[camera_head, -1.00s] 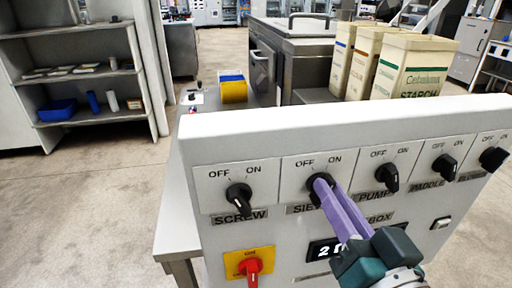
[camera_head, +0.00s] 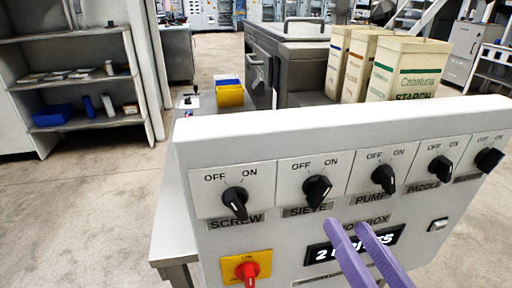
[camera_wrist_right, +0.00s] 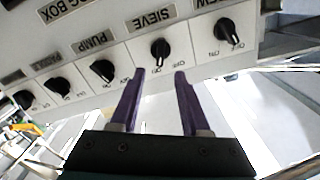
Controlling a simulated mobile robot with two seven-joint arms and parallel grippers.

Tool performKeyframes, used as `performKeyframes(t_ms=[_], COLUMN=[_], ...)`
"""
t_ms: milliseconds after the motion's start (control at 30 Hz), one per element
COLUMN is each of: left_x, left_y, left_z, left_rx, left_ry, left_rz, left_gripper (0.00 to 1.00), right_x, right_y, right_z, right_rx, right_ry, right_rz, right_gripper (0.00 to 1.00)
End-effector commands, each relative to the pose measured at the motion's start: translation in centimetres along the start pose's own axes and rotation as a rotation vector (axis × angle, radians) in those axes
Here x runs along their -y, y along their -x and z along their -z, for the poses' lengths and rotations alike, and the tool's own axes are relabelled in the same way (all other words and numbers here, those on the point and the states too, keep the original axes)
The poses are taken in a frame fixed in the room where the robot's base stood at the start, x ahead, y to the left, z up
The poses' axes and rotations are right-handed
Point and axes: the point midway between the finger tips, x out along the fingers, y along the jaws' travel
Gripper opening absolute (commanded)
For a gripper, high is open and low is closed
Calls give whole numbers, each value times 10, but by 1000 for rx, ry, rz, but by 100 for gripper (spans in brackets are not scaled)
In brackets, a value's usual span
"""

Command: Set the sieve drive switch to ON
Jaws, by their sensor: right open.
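The sieve drive switch (camera_head: 316,189) is a black rotary knob on the sloped white panel (camera_head: 345,124), above the SIEVE label. Its grip leans with the upper end toward ON, unlike the screw and pump knobs, which lean toward OFF. The sieve knob also shows in the right wrist view (camera_wrist_right: 160,48), where the panel is upside down. My right gripper (camera_head: 349,227) has slim purple fingers, open and empty, below and right of the sieve knob and apart from it. In the wrist view the open fingertips (camera_wrist_right: 160,72) are on either side of the knob's line. My left gripper is out of view.
The screw knob (camera_head: 235,201) is left of the sieve knob; the pump knob (camera_head: 384,178) and paddle knob (camera_head: 441,168) are right. A red switch on a yellow plate (camera_head: 247,269) is lower left. A display (camera_head: 325,253) is partly behind my fingers. Starch boxes (camera_head: 408,70) stand behind.

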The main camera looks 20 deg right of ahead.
Motion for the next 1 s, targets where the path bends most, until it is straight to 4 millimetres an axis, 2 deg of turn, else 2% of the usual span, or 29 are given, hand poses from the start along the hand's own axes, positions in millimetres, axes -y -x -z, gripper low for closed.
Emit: performKeyframes(t_ms=[100,267,1000], left_x=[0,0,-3], left_y=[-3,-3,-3], left_z=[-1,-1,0], left_rx=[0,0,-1], left_ry=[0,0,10], left_rz=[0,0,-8], left_gripper=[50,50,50], right_x=[-1,0,0], right_y=[20,32,33], right_z=[-1,0,0], right_rx=[3,1,-1], right_ry=[1,-1,0], right_rz=[-1,0,0], right_gripper=[46,46,46])
